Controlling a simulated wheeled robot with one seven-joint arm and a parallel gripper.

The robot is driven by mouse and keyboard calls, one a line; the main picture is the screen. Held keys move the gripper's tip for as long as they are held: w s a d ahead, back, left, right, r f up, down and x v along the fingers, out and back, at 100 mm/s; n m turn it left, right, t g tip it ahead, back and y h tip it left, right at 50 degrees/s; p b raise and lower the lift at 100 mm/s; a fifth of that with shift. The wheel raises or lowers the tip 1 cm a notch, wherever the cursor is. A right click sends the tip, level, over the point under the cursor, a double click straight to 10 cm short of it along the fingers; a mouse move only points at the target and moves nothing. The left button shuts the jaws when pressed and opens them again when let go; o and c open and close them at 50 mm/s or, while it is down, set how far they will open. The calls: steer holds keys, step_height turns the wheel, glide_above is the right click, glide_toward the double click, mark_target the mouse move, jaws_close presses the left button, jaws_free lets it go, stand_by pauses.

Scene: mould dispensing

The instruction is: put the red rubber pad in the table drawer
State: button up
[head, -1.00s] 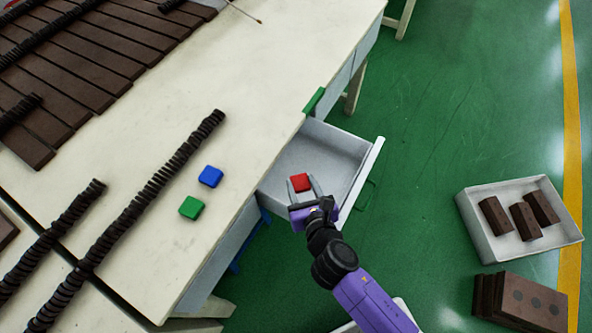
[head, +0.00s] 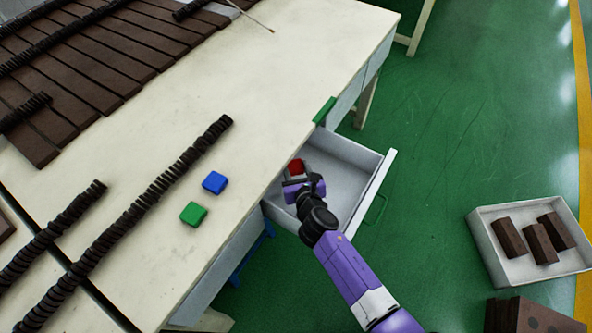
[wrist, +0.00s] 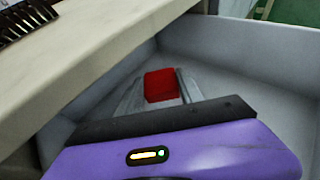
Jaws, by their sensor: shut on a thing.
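The red rubber pad (head: 296,167) is between the fingers of my gripper (head: 297,172), over the inside of the open table drawer (head: 352,157). In the wrist view the red pad (wrist: 161,85) sits between the two fingertips (wrist: 160,88), with the pale drawer walls (wrist: 235,50) around it. My gripper is shut on the pad. I cannot tell whether the pad touches the drawer floor. The drawer is pulled out from the table's right side, and no other thing shows in it.
The table top (head: 300,60) overhangs the drawer's inner end. A blue pad (head: 214,182) and a green pad (head: 194,213) lie on it, near rows of dark discs (head: 150,202). A white crate (head: 490,262) with brown blocks stands on the floor at right.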

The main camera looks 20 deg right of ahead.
steer(key=shift+w+f, duration=0.15)
steer(key=shift+w, duration=0.05)
steer(key=shift+f+b, duration=0.35)
steer(key=shift+f, duration=0.15)
steer(key=shift+f, duration=0.15)
steer(key=o, duration=1.4)
